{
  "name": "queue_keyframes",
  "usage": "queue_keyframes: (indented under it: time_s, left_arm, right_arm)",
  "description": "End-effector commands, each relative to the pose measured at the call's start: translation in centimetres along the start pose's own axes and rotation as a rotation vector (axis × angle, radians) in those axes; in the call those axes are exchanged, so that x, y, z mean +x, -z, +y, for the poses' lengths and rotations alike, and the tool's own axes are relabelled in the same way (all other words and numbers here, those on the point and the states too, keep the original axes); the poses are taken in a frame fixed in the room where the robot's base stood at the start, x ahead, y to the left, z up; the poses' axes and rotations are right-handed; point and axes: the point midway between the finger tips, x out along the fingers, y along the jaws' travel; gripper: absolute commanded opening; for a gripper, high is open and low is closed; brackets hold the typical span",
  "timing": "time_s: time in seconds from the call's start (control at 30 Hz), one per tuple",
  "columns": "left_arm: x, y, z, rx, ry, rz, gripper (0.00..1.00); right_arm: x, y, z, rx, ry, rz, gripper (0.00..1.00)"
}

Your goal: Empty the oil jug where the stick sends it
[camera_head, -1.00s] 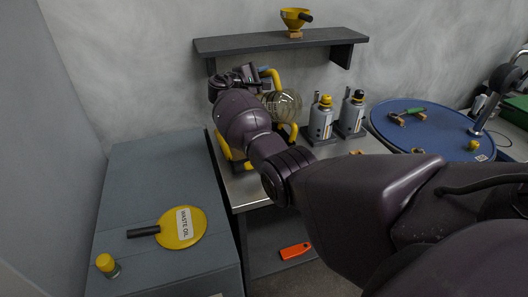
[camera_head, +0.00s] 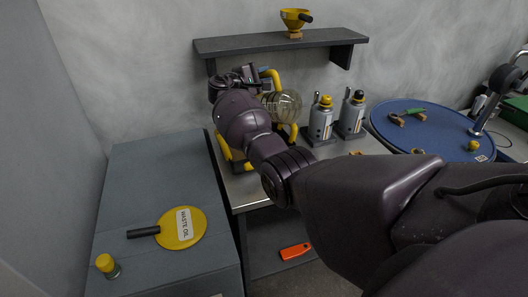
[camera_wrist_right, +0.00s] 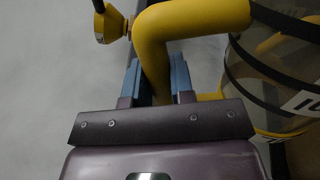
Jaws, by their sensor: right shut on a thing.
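My right gripper (camera_head: 256,73) is shut on the yellow handle of the clear oil jug (camera_head: 283,106), over the grey bench. In the right wrist view the handle passes between the blue fingers (camera_wrist_right: 160,80), and the jug's clear body (camera_wrist_right: 262,92) with dark bands and a partly cut-off label is on the right. My arm hides much of the jug, so its exact tilt and any contact below are unclear. A yellow lid marked WASTE OIL (camera_head: 180,229) with a black handle lies on the grey cabinet. I cannot pick out the stick with certainty. My left gripper is out of view.
A yellow funnel (camera_head: 294,18) sits on the wall shelf (camera_head: 255,43). A small yellow-capped jar (camera_head: 108,266) is on the cabinet (camera_head: 140,180).

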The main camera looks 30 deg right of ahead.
Motion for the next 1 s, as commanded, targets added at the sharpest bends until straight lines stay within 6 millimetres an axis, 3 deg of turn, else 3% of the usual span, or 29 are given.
queue_keyframes:
  time_s: [1.0]
  left_arm:
    - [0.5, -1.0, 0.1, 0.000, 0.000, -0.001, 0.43]
  right_arm:
    - [0.0, 1.0, 0.3, -0.051, -0.001, 0.001, 0.00]
